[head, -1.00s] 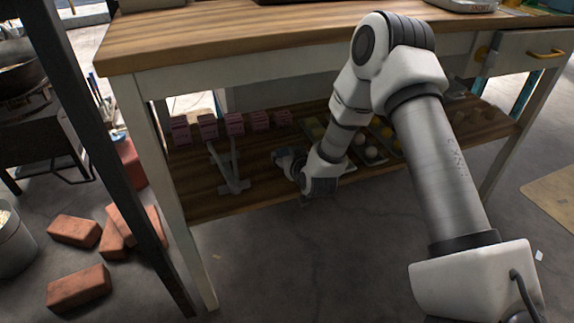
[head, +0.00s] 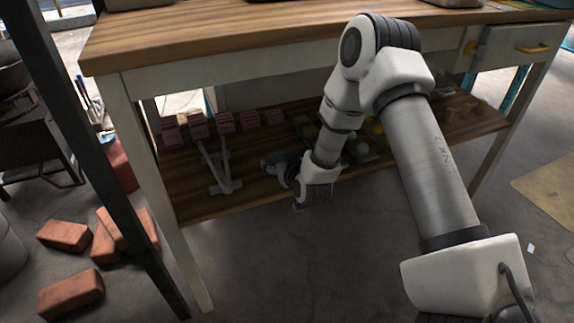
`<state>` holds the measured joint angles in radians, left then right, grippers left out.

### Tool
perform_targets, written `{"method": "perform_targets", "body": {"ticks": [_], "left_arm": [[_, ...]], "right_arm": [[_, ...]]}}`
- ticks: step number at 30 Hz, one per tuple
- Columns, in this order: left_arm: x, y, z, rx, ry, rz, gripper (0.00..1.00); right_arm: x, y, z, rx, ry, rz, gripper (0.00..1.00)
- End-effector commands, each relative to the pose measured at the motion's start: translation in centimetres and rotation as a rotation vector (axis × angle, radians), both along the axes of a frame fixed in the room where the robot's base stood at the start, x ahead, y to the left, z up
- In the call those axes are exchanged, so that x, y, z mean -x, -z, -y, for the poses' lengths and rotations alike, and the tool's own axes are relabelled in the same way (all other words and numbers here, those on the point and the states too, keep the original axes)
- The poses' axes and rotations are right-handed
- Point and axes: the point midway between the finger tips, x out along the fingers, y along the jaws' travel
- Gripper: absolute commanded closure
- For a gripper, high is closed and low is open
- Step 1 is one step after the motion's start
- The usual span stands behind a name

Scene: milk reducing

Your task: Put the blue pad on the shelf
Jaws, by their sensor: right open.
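My right gripper (head: 283,172) reaches from the right over the front of the wooden lower shelf (head: 195,207). It is open, with its fingers small and dark against the shelf. A blue patch, which looks like the blue pad (head: 277,157), shows at the fingers, just above the shelf boards. My wrist and fingers partly cover it. I cannot tell whether it touches the shelf or the fingers. My left gripper is out of view.
Pink boxes (head: 226,122) stand in a row at the back left of the shelf. A pale metal stand (head: 222,172) is left of the gripper. Trays of round items lie behind my wrist. The wooden tabletop (head: 200,45) hangs above. Red bricks (head: 70,290) lie on the floor.

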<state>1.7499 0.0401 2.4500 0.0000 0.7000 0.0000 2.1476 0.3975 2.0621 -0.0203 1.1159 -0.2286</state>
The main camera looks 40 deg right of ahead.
Motion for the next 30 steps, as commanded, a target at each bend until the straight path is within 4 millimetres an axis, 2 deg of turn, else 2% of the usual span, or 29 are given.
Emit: {"method": "perform_targets", "body": {"ticks": [3, 9, 13, 15, 17, 20, 21, 23, 24, 27, 30], "left_arm": [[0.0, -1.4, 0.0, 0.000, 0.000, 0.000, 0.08], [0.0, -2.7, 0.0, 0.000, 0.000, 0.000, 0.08], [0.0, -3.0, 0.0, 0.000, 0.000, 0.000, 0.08], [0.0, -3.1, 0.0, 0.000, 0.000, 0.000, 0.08], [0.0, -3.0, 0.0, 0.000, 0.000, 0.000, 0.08], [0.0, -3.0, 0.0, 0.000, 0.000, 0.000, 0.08], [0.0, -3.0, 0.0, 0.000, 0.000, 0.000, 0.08], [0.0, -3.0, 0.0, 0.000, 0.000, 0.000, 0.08], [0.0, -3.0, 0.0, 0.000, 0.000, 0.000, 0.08], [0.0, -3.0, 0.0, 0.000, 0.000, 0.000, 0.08], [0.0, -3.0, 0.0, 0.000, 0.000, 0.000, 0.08]], "right_arm": [[2.7, -1.6, -0.6, -0.004, 0.000, -0.003, 0.19], [7.2, -3.4, -1.7, -0.004, 0.000, -0.003, 0.19], [9.0, -4.0, -2.1, -0.002, 0.001, -0.002, 0.19], [9.6, -3.5, -2.5, -0.005, -0.008, -0.021, 0.19], [10.5, -1.7, -3.5, -0.017, -0.031, -0.083, 0.19], [14.1, 4.4, -6.6, -0.061, -0.098, -0.308, 0.19], [16.5, 7.2, -8.1, -0.083, -0.126, -0.428, 0.19], [21.0, 11.2, -10.1, -0.114, -0.156, -0.622, 0.19], [24.2, 13.3, -11.2, -0.130, -0.169, -0.747, 0.19], [31.3, 16.7, -13.0, -0.154, -0.180, -1.005, 0.19], [35.4, 17.8, -13.7, -0.160, -0.176, -1.145, 0.19]]}}
